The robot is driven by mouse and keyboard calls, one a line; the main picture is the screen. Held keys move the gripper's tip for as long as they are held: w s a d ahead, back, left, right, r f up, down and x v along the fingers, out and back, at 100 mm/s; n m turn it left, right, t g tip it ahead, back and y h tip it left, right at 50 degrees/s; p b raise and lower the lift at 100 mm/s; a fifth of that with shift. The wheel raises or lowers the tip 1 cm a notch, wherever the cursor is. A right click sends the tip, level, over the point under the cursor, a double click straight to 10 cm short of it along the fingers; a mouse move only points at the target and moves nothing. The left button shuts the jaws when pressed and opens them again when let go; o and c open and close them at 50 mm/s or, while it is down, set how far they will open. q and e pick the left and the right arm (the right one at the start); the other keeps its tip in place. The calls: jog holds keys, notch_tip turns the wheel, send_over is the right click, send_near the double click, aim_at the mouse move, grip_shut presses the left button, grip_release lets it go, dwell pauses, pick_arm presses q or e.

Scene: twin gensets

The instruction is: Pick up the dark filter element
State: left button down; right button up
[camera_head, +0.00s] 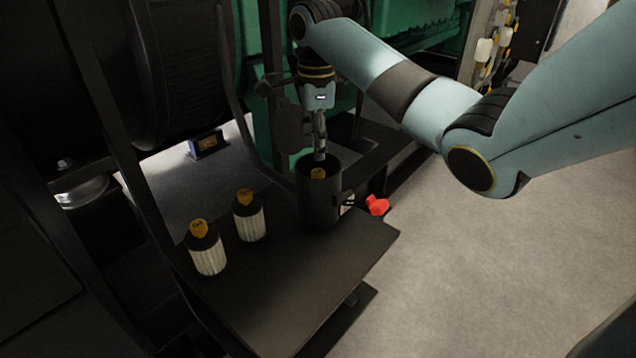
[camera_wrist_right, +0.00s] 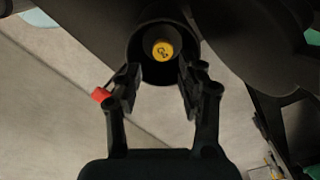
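A dark cylindrical cup (camera_head: 319,205) stands upright on the dark shelf. Inside it shows a yellow tab (camera_head: 317,173) on something dark; I cannot tell how much of a filter element is below, as the cup wall hides it. In the right wrist view the round yellow tab (camera_wrist_right: 162,50) sits inside the cup's rim (camera_wrist_right: 132,45). My right gripper (camera_head: 320,150) points down over the cup's mouth. In the wrist view its fingers (camera_wrist_right: 160,88) are apart with nothing between the tips. My left gripper is not in view.
Two pale pleated filters with dark caps and yellow tabs, one nearer (camera_head: 208,258) and one farther (camera_head: 250,222), stand left of the cup on the shelf (camera_head: 300,290). A red handle (camera_head: 377,205) is right of the cup. Dark frame bars rise behind. Floor at right is clear.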

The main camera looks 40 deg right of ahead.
jog(key=f, duration=0.7)
jog(key=shift+d, duration=0.25)
jog(key=shift+c, duration=0.5)
jog(key=c, duration=0.7)
jog(key=shift+r, duration=0.1)
grip_shut()
notch_tip(320, 180, up, 13)
notch_tip(320, 180, up, 5)
jog(key=p, duration=0.7)
send_over(318, 171)
